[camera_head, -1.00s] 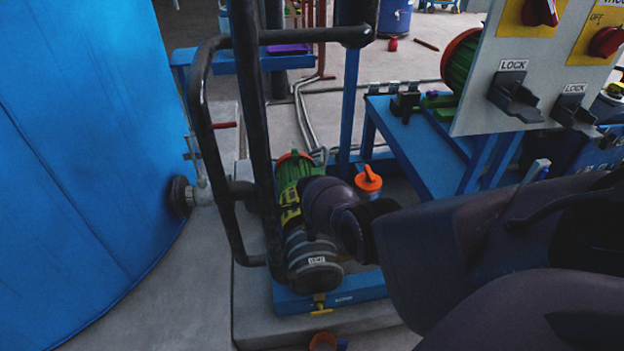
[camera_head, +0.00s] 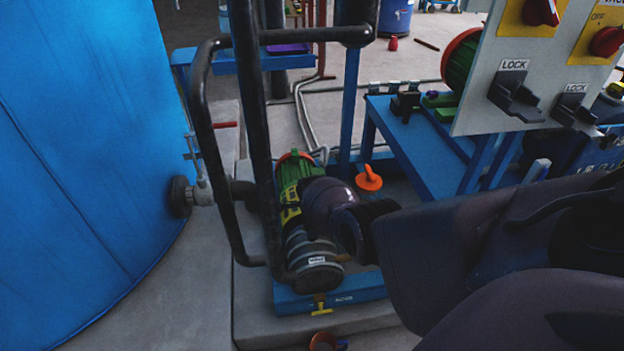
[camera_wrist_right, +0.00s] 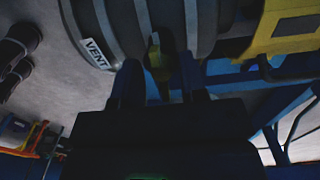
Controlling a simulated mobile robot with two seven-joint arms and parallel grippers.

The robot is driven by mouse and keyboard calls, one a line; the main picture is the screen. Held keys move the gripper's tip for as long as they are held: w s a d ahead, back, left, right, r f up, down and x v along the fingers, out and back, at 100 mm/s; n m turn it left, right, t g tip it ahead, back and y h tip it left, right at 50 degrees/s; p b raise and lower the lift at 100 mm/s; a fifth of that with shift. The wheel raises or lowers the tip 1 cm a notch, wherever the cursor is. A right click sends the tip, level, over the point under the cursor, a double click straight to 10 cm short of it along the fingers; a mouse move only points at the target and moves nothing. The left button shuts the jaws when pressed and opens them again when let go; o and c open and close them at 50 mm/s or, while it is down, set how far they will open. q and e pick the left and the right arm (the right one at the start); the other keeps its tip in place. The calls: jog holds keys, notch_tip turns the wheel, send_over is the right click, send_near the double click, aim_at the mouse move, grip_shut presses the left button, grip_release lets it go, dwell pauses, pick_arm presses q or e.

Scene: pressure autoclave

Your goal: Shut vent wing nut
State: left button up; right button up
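The vent wing nut (camera_wrist_right: 157,62) is a small dull yellow piece beside the VENT label (camera_wrist_right: 97,53) on a grey ribbed body (camera_wrist_right: 205,22). In the head view, this grey body (camera_head: 315,272) is the near end of a green pump-like unit (camera_head: 290,170). My right gripper (camera_wrist_right: 158,82) has its two dark fingers on either side of the nut, apart, with a gap showing; firm contact cannot be made out. In the head view my right wrist hides most of the gripper. My left gripper is not in view.
A black pipe frame (camera_head: 205,130) stands left of the unit, beside a big blue tank (camera_head: 90,170). A yellow wing-shaped handle (camera_head: 320,306) is under the grey body. An orange piece (camera_head: 369,178) is behind my wrist. A lock panel (camera_head: 490,70) stands at the right.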

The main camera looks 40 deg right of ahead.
jog(key=shift+o, duration=0.4)
jog(key=shift+d, duration=0.1)
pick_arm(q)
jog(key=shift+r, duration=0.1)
pick_arm(e)
jog(key=shift+r, duration=0.15)
jog(key=shift+w+r, duration=0.1)
jog(key=shift+r, duration=0.25)
notch_tip(320, 180, up, 3)
jog(key=shift+w+r+p, duration=0.1)
jog(key=shift+w+p, duration=0.05)
jog(key=shift+p, duration=0.7)
pick_arm(q)
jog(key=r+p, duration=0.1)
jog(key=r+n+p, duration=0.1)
jog(key=p, duration=0.1)
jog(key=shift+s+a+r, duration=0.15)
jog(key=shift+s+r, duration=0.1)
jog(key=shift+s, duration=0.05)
pick_arm(e)
notch_tip(320, 180, up, 7)
jog(key=shift+s, duration=0.25)
jog(key=shift+f, duration=0.2)
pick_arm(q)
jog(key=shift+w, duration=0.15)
pick_arm(e)
jog(key=shift+r, duration=0.1)
